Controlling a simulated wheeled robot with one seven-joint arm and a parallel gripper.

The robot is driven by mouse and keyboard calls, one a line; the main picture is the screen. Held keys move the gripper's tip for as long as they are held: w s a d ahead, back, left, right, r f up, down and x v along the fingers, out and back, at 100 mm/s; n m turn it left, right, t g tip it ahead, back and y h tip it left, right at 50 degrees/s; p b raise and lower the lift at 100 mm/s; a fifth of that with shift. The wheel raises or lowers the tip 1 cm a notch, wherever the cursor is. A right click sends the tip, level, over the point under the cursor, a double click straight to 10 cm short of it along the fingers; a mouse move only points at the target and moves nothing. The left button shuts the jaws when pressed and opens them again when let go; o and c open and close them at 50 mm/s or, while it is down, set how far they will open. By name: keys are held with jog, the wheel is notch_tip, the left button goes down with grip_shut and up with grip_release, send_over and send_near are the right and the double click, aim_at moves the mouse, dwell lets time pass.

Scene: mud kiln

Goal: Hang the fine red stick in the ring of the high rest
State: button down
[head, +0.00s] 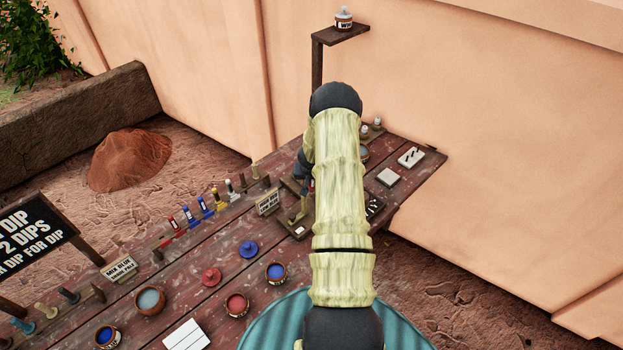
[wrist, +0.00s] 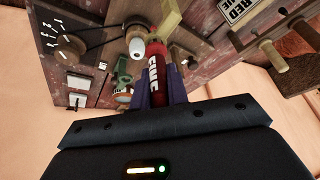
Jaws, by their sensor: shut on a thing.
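My gripper (wrist: 161,84) is shut on the fine red stick (wrist: 157,78). The stick shows between its fingers in the wrist view, with white lettering along its red part. A pale yellow part (wrist: 168,18) shows beyond it. In the head view my own arm covers most of the gripper and the stick, over the far part of the table. I cannot make out the ring of the high rest in either view. A dark post with a small shelf (head: 341,34) stands tall behind the table, but no ring shows on it.
The table (head: 205,262) holds a rack of coloured sticks (head: 187,215), small signs, and several bowls, including a red one (head: 236,305) and a blue one (head: 276,272). White tiles (head: 411,157) lie at the far right. A lidded jar (head: 344,19) stands on the shelf. The wall rises behind.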

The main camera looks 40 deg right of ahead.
jog(key=shift+f, duration=0.4)
jog(key=c, duration=0.8)
grip_release()
jog(key=shift+r, duration=0.15)
notch_tip(320, 180, up, 5)
jog(key=p, duration=0.5)
jog(key=shift+r+p, duration=0.3)
jog(key=shift+r, duration=0.85)
jog(key=shift+a, duration=0.1)
